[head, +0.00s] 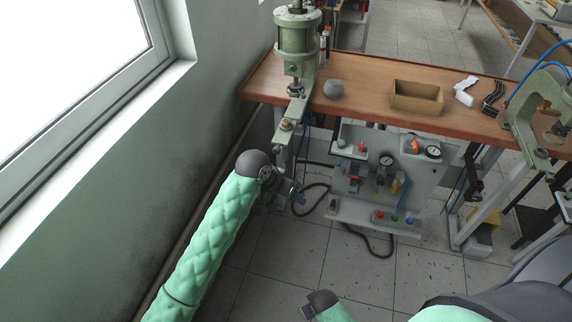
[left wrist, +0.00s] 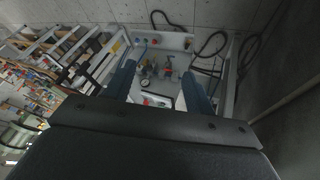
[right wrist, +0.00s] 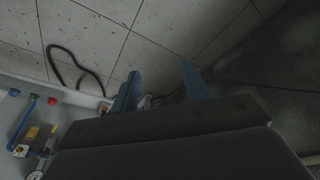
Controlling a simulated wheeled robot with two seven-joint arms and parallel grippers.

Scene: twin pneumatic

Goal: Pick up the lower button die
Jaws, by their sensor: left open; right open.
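I cannot make out a lower button die for certain in any view. A green pneumatic press (head: 297,45) stands at the left end of the wooden bench, with a small brass-coloured part (head: 287,124) on its lower arm. A second green press (head: 540,110) stands at the right. My left gripper (head: 292,192) is open and empty, below the left press and in front of the panel; its fingers show apart in the left wrist view (left wrist: 160,82). My right gripper (right wrist: 160,76) is open and empty above the floor; its wrist shows at the bottom of the head view.
The bench (head: 365,110) holds a grey rounded lump (head: 334,88), an open cardboard box (head: 416,98), a white crumpled item (head: 464,92) and a black part (head: 493,98). A control panel (head: 385,165) with gauges and buttons hangs below. A wall closes the left; the floor (head: 270,270) is largely clear.

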